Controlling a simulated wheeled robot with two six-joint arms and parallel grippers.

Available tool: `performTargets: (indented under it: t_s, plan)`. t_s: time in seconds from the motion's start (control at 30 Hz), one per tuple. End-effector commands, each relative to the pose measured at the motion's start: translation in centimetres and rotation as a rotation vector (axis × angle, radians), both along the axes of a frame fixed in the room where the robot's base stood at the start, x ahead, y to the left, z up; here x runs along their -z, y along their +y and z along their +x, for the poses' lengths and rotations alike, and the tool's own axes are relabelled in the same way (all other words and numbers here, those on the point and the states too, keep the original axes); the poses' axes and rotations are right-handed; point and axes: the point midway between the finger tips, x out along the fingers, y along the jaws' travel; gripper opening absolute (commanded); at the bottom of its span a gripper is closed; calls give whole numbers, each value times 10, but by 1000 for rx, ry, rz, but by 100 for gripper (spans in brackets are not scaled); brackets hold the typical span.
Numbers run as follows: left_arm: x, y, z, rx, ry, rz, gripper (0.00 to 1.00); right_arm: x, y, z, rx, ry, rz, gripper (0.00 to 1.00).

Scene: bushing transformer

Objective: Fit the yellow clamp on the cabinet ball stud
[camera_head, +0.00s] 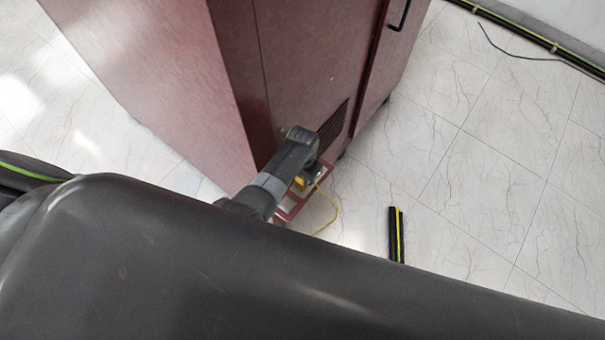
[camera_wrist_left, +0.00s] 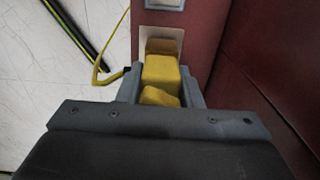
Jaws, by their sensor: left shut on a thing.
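My left gripper (camera_head: 306,176) is low beside the dark red cabinet (camera_head: 300,60), close to the bottom of its side. In the left wrist view its two grey fingers (camera_wrist_left: 165,88) are shut on the yellow clamp (camera_wrist_left: 160,72). The clamp also shows as a small yellow patch in the head view (camera_head: 300,182). A yellow cable (camera_head: 336,212) runs from beside the clamp. Beyond the clamp's tip is a pale plate (camera_wrist_left: 150,36) on a red strip of the cabinet. I cannot make out the ball stud; the clamp may hide it. My right gripper is not in view.
The cabinet has a dark vent (camera_head: 333,127) and a black handle (camera_head: 400,16). A short black bar with a yellow stripe (camera_head: 396,234) lies on the pale tiled floor (camera_head: 480,190). A striped dark strip (camera_head: 530,36) runs along the wall. The floor at right is mostly clear.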

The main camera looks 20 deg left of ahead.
Motion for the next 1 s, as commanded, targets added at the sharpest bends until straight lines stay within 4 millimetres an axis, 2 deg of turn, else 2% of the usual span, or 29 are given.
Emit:
performTargets:
  t_s: [0.67,0.7,0.87,1.0]
  plan:
    - [8,0,1,0,-1,0,10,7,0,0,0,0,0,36]
    - [8,0,1,0,-1,0,35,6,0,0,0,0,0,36]
    - [8,0,0,0,-1,0,56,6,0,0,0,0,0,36]
    - [8,0,0,0,0,0,58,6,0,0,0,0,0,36]
